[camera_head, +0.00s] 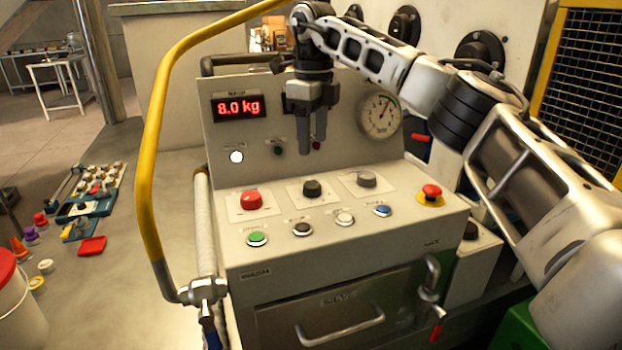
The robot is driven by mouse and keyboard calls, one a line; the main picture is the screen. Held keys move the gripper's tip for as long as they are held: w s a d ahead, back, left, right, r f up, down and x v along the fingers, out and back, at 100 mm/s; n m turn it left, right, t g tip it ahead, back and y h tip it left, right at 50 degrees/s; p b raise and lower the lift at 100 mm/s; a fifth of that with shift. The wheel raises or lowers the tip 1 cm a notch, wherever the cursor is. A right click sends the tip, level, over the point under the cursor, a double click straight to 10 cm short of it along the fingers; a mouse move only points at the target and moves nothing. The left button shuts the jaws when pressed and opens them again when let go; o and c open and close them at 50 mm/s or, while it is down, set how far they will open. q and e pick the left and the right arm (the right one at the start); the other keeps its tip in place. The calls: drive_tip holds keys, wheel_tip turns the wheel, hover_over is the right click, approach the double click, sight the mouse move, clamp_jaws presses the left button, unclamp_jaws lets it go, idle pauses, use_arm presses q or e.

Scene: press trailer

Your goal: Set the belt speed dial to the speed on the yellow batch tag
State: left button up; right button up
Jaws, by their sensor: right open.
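My right gripper (312,148) points down in front of the upright face of the grey control panel (236,166). Its fingers are slightly apart with nothing between them. Below it, the sloped panel carries a red knob (251,198), a black knob (312,188) and a grey knob (366,179), each on a pale plate. Their labels are too small to read, so I cannot tell which is the belt speed dial. No yellow batch tag can be made out. My left gripper is not in view.
A red display (238,107) reads 8.0 kg. A round gauge (380,115) is right of the gripper. Green (257,239) and blue (382,210) buttons and a red mushroom button (431,192) line the panel's front. A yellow rail (146,170) curves along the left.

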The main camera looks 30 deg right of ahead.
sight(312, 184)
wheel_tip(312, 184, down, 10)
drive_tip(key=shift+r+p, duration=0.1)
drive_tip(key=shift+p, duration=0.4)
drive_tip(key=shift+w, duration=0.1)
drive_tip(key=shift+c, duration=0.4)
drive_tip(key=c, duration=0.9)
